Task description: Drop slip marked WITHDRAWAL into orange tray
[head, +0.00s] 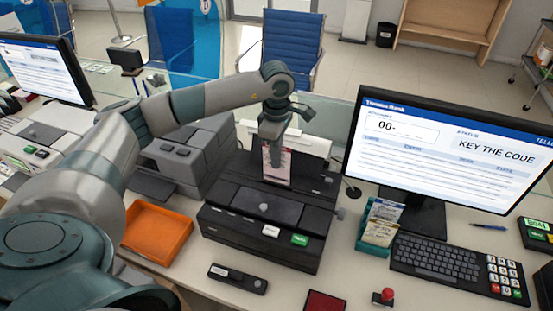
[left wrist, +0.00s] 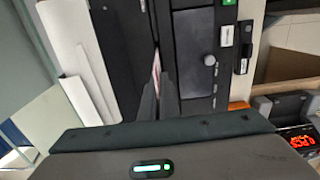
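A white and pink slip (head: 277,168) stands upright at the back of the black counter machine (head: 262,222); its marking is too small to read. Its lower edge is at the machine's rear top, and I cannot tell if it still sits in a slot. My left gripper (head: 275,146) comes down on the slip's upper part with its fingers close together around it. In the left wrist view the fingers (left wrist: 160,92) close on the thin edge of the slip (left wrist: 156,66). The orange tray (head: 157,232) lies empty left of the machine. My right gripper is out of view.
A grey machine (head: 185,155) stands behind the tray. A monitor (head: 450,150) reads "KEY THE CODE", with a keyboard (head: 436,259) and keypad (head: 507,278) before it. A teal holder with slips (head: 381,224) stands right of the black machine. A black stapler-like bar (head: 238,278) lies in front.

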